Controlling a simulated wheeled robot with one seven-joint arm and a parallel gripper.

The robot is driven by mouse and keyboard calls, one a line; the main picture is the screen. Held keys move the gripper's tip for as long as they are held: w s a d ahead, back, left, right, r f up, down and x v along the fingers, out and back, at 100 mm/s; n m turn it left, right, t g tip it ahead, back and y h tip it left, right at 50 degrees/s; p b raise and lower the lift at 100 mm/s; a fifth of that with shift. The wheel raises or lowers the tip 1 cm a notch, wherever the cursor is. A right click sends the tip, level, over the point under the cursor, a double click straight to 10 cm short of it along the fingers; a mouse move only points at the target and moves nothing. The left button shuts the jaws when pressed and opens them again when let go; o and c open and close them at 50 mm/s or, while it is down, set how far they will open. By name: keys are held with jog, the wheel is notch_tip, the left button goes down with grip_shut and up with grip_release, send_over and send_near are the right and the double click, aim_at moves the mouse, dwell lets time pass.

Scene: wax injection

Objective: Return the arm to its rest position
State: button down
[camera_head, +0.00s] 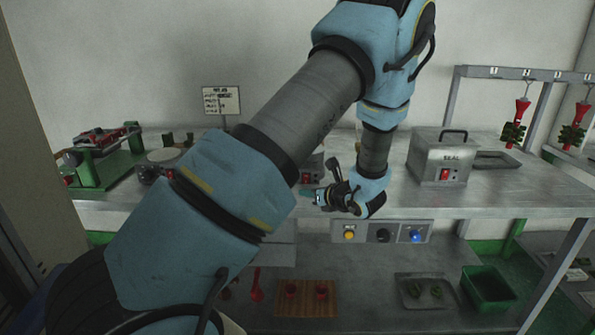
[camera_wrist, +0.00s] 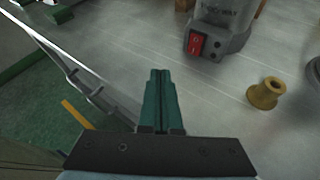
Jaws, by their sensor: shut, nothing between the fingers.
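My gripper (camera_wrist: 159,74) shows in the wrist view with its two green fingers pressed together and nothing between them. It is over the front edge of the metal bench (camera_wrist: 120,45). In the head view my gripper (camera_head: 306,195) sits near the middle, in front of the bench and above the lower shelf. My blue and grey arm is bent and crosses much of the head view, hiding part of the bench and wall.
A grey machine with a red switch (camera_wrist: 196,42) and a brass-coloured spool (camera_wrist: 265,93) stand near my gripper. The SEAL box (camera_head: 439,158) is to the right. Below are a button panel (camera_head: 383,232), a wooden block (camera_head: 305,310), a metal tray (camera_head: 427,304) and a green bin (camera_head: 488,290).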

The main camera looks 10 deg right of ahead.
jog(key=s+a+r+n+g+y, duration=0.1)
jog(key=s+a+r+n+g, duration=0.1)
jog(key=s+a+n+g, duration=0.45)
jog(key=s+a+r+n+g, duration=0.1)
jog(key=s+a+n+g, duration=0.25)
jog(key=a+n, duration=0.65)
jog(key=s+a+r+n+h, duration=0.4)
jog(key=s+n, duration=0.5)
jog(key=n, duration=0.5)
jog(key=r+h, duration=0.2)
jog(key=h, duration=0.1)
jog(key=shift+s+a+n, duration=0.2)
jog(key=shift+s+n, duration=0.15)
jog(key=shift+s, duration=0.05)
